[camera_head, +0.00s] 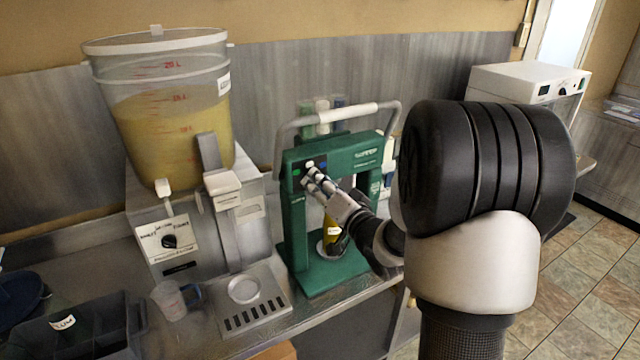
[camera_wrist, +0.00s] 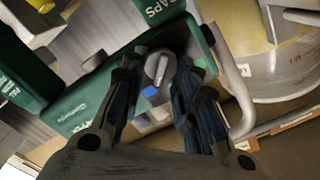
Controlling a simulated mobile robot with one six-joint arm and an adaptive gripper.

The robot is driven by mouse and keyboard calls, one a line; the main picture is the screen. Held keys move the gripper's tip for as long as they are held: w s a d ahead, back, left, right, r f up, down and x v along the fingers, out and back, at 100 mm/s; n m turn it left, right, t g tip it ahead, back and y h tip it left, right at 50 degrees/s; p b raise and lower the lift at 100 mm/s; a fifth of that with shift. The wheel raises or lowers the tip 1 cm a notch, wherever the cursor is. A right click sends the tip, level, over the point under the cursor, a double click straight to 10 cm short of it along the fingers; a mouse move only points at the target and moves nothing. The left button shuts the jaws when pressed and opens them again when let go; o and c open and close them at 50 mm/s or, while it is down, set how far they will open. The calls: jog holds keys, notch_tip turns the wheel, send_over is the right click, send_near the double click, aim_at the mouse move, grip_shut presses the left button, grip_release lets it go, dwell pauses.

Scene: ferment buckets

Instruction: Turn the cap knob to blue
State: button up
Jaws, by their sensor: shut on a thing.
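The green capping machine (camera_head: 335,160) stands on the counter in the middle of the head view. Its grey cap knob (camera_wrist: 160,67) shows in the wrist view, with a blue mark (camera_wrist: 150,91) just below it and a green mark (camera_wrist: 200,63) to its right. A ridge on the knob runs roughly up and down in that view; which end is the pointer I cannot tell. My gripper (camera_head: 312,178) is at the machine's upper left front, shut on the knob, with a finger on either side. In the head view my gripper hides the knob.
A clear bucket (camera_head: 170,120) of yellow liquid sits on a dispenser with its own black dial (camera_head: 168,241), left of the machine. A small jug (camera_head: 170,300) and a dark bin (camera_head: 75,335) are at lower left.

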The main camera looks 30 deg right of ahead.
jog(key=shift+r, duration=0.1)
jog(key=o, duration=1.1)
jog(key=shift+c, duration=0.2)
jog(key=s, duration=0.7)
jog(key=shift+s+d, duration=0.15)
jog(key=shift+s, duration=0.05)
